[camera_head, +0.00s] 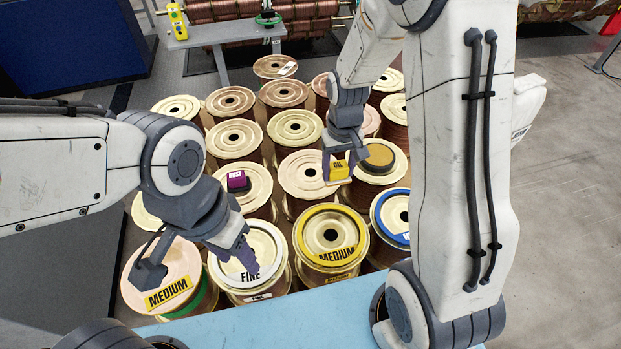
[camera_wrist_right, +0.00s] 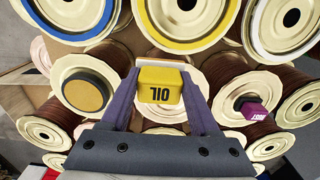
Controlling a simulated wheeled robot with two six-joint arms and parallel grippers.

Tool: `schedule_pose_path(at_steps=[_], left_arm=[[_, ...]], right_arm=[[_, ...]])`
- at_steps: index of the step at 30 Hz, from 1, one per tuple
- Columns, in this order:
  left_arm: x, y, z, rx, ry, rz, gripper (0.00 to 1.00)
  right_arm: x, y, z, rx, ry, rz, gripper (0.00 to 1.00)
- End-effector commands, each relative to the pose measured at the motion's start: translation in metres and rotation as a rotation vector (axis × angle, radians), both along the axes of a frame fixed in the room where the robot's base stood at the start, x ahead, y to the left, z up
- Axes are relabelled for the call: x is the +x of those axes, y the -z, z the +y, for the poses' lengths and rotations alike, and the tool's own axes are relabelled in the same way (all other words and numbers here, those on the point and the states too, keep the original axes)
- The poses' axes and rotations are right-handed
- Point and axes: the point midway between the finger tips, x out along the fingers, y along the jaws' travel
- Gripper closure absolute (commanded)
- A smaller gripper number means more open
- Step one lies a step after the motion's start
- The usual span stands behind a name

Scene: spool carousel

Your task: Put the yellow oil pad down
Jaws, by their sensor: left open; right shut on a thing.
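The yellow oil pad (camera_head: 338,169) is a small block marked OIL, between the fingers of my right gripper (camera_head: 337,172). It also shows in the right wrist view (camera_wrist_right: 160,92), with a finger of my right gripper (camera_wrist_right: 161,105) on each side. The pad is over a cream-topped spool (camera_head: 305,185); I cannot tell whether it touches the spool. My left gripper (camera_head: 200,262) is open and empty, over the front-left spools marked MEDIUM and FINE.
A purple RUST pad (camera_head: 238,182) sits on a spool to the left. A spool with a dark-rimmed tan disc (camera_head: 379,157) stands close on the right. Yellow-ringed (camera_head: 330,233) and blue-ringed (camera_head: 391,214) spools stand in front. A light blue surface (camera_head: 260,328) lies at the near edge.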

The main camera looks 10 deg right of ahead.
Motion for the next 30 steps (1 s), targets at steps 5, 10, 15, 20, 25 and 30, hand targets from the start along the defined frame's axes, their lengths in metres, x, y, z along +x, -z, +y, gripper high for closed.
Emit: schedule_pose_path(at_steps=[5, 10, 15, 20, 25, 30], left_arm=[[0.000, 0.032, 0.000, 0.000, 0.001, 0.000, 0.50], [0.000, 0.028, 0.000, -0.001, 0.001, -0.001, 0.50], [0.000, 0.018, 0.000, -0.001, 0.001, -0.001, 0.50], [0.000, 0.011, 0.000, -0.001, 0.001, -0.001, 0.50], [0.000, 0.007, 0.000, -0.001, 0.001, -0.001, 0.50], [0.000, 0.004, 0.000, -0.001, 0.001, -0.001, 0.50]], right_arm=[[0.005, -0.009, -0.001, 0.000, 0.000, -0.003, 0.90], [0.020, -0.008, 0.003, 0.000, 0.000, 0.004, 0.90], [0.055, 0.015, 0.016, 0.000, 0.000, 0.006, 0.90], [0.088, 0.035, 0.027, 0.000, 0.002, 0.004, 0.90], [0.110, 0.049, 0.034, 0.000, 0.004, 0.002, 0.90], [0.114, 0.060, 0.036, 0.000, 0.004, 0.004, 0.90]])
